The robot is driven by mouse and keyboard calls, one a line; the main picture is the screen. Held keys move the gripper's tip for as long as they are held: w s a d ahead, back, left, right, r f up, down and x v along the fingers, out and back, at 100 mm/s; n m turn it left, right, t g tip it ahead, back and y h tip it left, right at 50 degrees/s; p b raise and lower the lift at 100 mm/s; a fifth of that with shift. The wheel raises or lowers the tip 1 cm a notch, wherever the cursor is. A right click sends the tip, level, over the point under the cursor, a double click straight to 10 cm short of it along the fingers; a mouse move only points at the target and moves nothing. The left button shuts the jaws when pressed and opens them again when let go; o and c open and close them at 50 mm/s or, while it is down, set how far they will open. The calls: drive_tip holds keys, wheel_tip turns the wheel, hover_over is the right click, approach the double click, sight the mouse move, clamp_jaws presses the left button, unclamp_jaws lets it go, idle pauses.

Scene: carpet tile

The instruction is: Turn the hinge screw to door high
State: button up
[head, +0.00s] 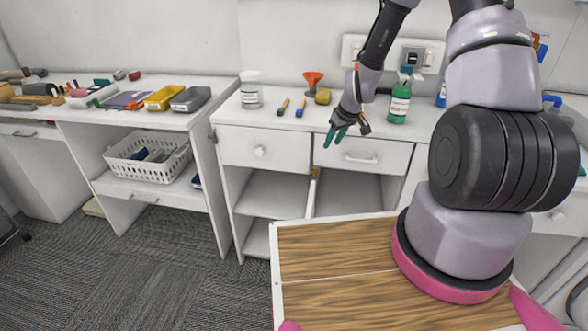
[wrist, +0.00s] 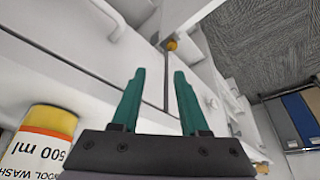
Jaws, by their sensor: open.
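My gripper (head: 334,140) hangs in front of the white cabinet, by the gap between its two drawers, fingers pointing down. In the wrist view its two teal fingers (wrist: 159,74) are apart with nothing between them. A small yellow knob-like piece (wrist: 171,44), which looks like the hinge screw, sits by a white panel edge just beyond the fingertips, not touching them. In the head view a small yellow spot (head: 314,172) shows at the top of a door panel (head: 310,196) seen nearly edge-on. The screw's turn position cannot be told.
A green bottle (head: 399,104), a white jar (head: 251,90), an orange funnel (head: 313,79) and screwdrivers (head: 300,107) stand or lie on the counter. Drawer handles (head: 361,158) stick out near my gripper. A white basket (head: 147,158) sits on the left shelf. The carpet at left is clear.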

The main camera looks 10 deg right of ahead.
sight(314, 170)
drive_tip(key=shift+n, duration=0.3)
drive_tip(key=x, duration=0.4)
drive_tip(key=s+a+x, duration=0.1)
drive_tip(key=x, duration=0.4)
drive_tip(key=a+x, duration=0.1)
drive_tip(key=x, duration=0.4)
drive_tip(key=shift+s+a+f, duration=0.1)
drive_tip(key=shift+s+f, duration=0.1)
drive_tip(key=shift+f, duration=0.1)
clamp_jaws()
